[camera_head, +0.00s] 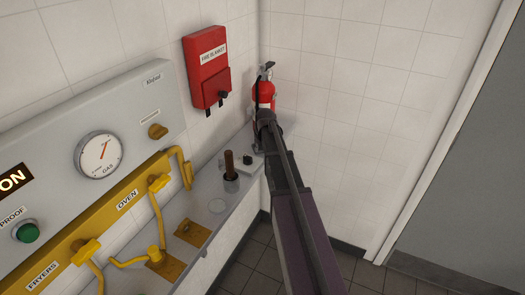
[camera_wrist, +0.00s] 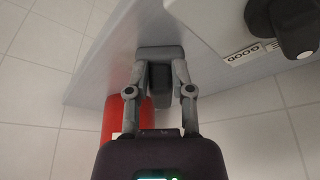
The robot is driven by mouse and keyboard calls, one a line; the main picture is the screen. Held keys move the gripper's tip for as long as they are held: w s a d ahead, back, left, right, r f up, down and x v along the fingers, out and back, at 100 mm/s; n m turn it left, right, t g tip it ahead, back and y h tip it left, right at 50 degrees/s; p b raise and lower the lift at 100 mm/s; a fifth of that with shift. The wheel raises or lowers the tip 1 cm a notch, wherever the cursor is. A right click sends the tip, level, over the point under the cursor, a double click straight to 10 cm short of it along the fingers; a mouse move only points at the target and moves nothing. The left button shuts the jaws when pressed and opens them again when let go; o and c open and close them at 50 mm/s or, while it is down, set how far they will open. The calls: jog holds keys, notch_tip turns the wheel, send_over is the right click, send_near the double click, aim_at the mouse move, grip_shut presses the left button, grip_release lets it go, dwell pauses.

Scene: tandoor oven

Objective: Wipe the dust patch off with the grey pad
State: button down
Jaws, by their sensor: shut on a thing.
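My gripper (camera_wrist: 160,80) is shut on the grey pad (camera_wrist: 160,52), which shows as a wide grey bar with a dark grey block between the fingers in the wrist view. In the head view my gripper (camera_head: 265,118) is at the far end of the grey counter (camera_head: 200,222), in front of the fire extinguisher; my arm hides most of the pad there. I cannot make out a dust patch for certain. A pale round spot (camera_head: 217,206) lies on the counter, but I cannot tell whether it is dust.
The red fire extinguisher (camera_head: 264,93) stands close behind my gripper. A black knob on a pale plate (camera_head: 247,160) and a brown-handled post (camera_head: 230,167) stand on the counter. The gas panel with yellow pipes (camera_head: 125,200) is at left; a fire blanket box (camera_head: 207,67) hangs above.

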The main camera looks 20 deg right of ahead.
jog(key=shift+s+a, duration=1.1)
jog(key=shift+a, duration=0.45)
jog(key=shift+d, duration=0.2)
jog(key=shift+w+d+r, duration=0.1)
jog(key=shift+w+d, duration=0.7)
jog(key=shift+d, duration=0.25)
jog(key=shift+w+d, duration=0.8)
jog(key=shift+d, duration=0.2)
jog(key=shift+f, duration=0.25)
jog(key=shift+a, duration=0.1)
jog(key=shift+s+a, duration=0.8)
jog(key=shift+a, duration=0.15)
jog(key=shift+s+a, duration=0.75)
jog(key=shift+a, duration=0.2)
